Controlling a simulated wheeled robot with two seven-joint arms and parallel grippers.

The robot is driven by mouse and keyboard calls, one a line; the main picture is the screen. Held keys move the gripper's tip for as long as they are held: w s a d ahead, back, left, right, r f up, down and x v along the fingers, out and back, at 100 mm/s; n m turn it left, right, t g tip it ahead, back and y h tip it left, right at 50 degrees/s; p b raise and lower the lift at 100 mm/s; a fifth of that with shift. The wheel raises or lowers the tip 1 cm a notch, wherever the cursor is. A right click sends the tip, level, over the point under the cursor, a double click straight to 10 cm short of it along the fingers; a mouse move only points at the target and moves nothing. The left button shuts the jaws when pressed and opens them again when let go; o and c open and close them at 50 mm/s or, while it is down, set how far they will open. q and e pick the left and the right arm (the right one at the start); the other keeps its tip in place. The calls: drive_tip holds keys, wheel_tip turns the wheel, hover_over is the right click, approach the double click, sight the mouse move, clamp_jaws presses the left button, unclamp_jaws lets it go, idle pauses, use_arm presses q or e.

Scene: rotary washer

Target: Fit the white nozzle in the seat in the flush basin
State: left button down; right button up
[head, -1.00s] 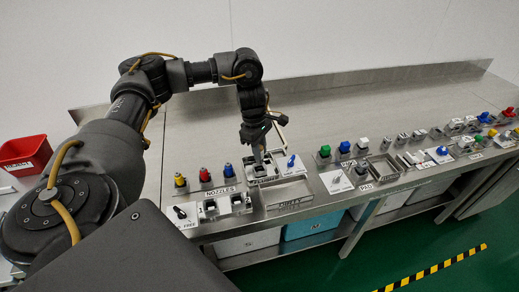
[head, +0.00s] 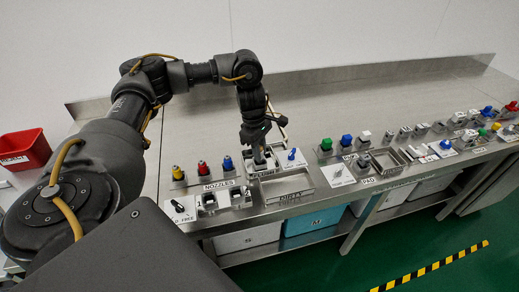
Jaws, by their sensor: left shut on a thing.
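My left gripper (head: 259,155) points down over the flush basin (head: 270,172), a small metal tray at the front of the bench. It is shut on a small pale thing, apparently the white nozzle, mostly hidden between the fingers. The seat is hidden below the gripper, and I cannot tell whether the nozzle touches it. A blue-handled valve (head: 292,155) stands at the basin's right. My right gripper is not in view.
Yellow (head: 177,172), red (head: 202,168) and blue (head: 227,163) nozzles stand on the rack to the left. The dirty tray (head: 290,187) lies in front. Several coloured fittings line the bench to the right. The bench behind is clear.

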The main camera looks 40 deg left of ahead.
use_arm(q)
drive_tip(key=shift+f+b, duration=0.3)
drive_tip(key=shift+f, duration=0.2)
drive_tip(key=c, duration=1.1)
unclamp_jaws()
drive_tip(key=shift+c, duration=0.2)
wheel_tip(320, 180, up, 11)
drive_tip(key=a+p, duration=0.1)
drive_tip(key=shift+s+a+p, duration=0.15)
drive_tip(key=shift+a+p, duration=0.15)
drive_tip(key=shift+p, duration=0.05)
drive_tip(key=shift+f, duration=0.15)
